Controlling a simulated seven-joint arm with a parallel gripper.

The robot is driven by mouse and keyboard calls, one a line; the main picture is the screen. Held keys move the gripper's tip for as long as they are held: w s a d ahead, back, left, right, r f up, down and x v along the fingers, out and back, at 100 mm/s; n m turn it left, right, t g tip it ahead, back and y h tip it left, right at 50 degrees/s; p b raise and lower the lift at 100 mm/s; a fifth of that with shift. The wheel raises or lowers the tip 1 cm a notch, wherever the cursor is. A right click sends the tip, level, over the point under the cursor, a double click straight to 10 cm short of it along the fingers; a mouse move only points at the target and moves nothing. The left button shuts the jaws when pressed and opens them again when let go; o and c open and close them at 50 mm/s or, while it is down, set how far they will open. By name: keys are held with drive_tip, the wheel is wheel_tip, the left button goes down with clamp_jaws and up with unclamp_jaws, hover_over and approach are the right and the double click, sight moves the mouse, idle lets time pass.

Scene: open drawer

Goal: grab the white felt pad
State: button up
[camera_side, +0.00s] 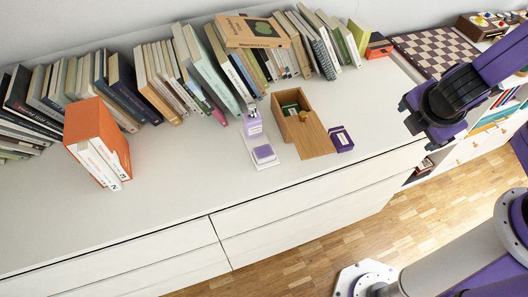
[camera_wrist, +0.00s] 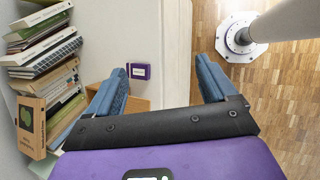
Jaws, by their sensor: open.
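I cannot make out a separate white felt pad with certainty. In the side view a flat white piece (camera_side: 267,164) lies on the white cabinet top, with a purple block on it and a purple-and-white object at its back end. My gripper (camera_side: 406,115) is above and right of it, in the air near the cabinet's right end. In the wrist view my gripper (camera_wrist: 163,78) has its two blue fingers wide apart, with nothing between them. The white piece is not seen in the wrist view.
Books (camera_side: 205,65) line the wall. The cabinet's front is clear.

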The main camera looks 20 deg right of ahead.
drive_tip(key=w+a+f+n+t+h, duration=0.1)
drive_tip(key=w+a+f+n+t, duration=0.35)
drive_tip(key=a, duration=0.35)
drive_tip(key=n+t+y, duration=0.5)
drive_tip(key=n+y, duration=0.1)
drive_tip(key=n, duration=0.7)
approach(264, 150)
drive_tip(key=shift+m, duration=0.25)
drive_tip(key=x, duration=0.8)
drive_tip(key=shift+w+a+f, duration=0.1)
drive_tip(key=shift+w+f, duration=0.05)
drive_tip(key=shift+w, duration=0.1)
drive_tip(key=c, duration=1)
